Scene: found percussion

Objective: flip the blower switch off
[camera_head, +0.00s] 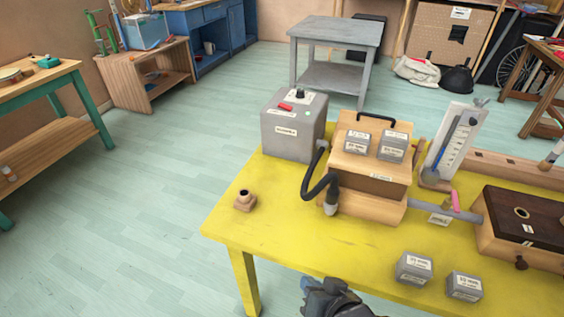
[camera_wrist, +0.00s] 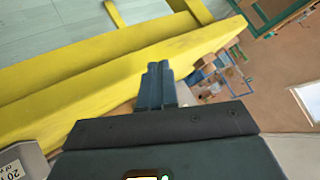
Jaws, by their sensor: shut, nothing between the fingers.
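The grey blower box (camera_head: 293,126) stands at the far left corner of the yellow table (camera_head: 270,227). On its top are a red switch (camera_head: 286,106) and a black knob (camera_head: 300,92). Which way the switch is set is too small to tell. My gripper (camera_head: 318,285) is at the near edge of the table, well in front of the blower box and apart from it. In the wrist view my gripper (camera_wrist: 159,72) shows its two fingers together and empty, with the yellow table edge beyond. The blower is not in the wrist view.
A black hose (camera_head: 312,188) runs down beside the wooden bellows box (camera_head: 365,175), which bears grey weights. Two more grey weights (camera_head: 413,268) lie at the near right. A small wooden socket (camera_head: 245,201) stands near the left edge. The table's front left is clear.

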